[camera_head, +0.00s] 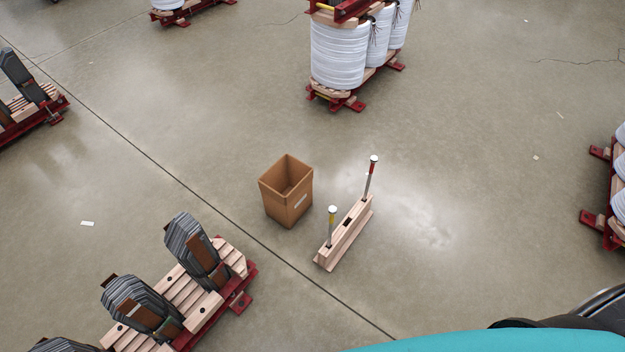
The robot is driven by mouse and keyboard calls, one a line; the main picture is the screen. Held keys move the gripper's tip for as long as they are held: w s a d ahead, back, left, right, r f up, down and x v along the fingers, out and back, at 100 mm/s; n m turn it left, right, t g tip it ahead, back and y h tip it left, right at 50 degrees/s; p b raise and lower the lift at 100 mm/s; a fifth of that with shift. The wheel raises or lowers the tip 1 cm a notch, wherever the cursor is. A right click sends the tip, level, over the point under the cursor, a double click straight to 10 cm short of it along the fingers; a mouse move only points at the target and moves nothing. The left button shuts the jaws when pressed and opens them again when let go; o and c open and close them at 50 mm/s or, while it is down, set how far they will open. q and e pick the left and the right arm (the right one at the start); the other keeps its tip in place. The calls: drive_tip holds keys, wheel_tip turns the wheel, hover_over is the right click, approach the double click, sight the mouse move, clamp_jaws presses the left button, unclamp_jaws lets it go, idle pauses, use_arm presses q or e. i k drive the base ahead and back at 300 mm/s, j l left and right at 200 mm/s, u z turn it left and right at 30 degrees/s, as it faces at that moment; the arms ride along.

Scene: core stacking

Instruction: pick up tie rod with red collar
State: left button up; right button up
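A tie rod with a red collar (371,170) stands upright in the far end of a light wooden block (345,238) on the floor. It has a pale round cap on top. A second upright rod with a yellow collar (331,218) stands in the near end of the same block. A dark slot shows in the block between them. Neither of my grippers is in view.
An open cardboard box (287,196) stands just left of the block. Stacked dark core parts on a wooden base with a red frame (238,284) are at lower left. White wound coils (338,57) stand at the back. Floor right of the block is clear.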

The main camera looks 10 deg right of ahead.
sight(374, 158)
drive_tip(key=i+l+u, duration=0.15)
drive_tip(key=l+u, duration=0.25)
drive_tip(key=i+l+u, duration=0.1)
drive_tip(key=l+u, duration=1.15)
drive_tip(key=l, duration=0.2)
drive_tip(key=k+l, duration=0.1)
drive_tip(key=l, duration=0.4)
drive_tip(key=l+u, duration=0.1)
drive_tip(key=l, duration=0.4)
drive_tip(key=k+l, duration=0.15)
drive_tip(key=l, duration=0.3)
drive_tip(key=k+l+u, duration=0.1)
drive_tip(key=l, duration=0.4)
drive_tip(key=k+l, duration=0.15)
drive_tip(key=l, duration=0.35)
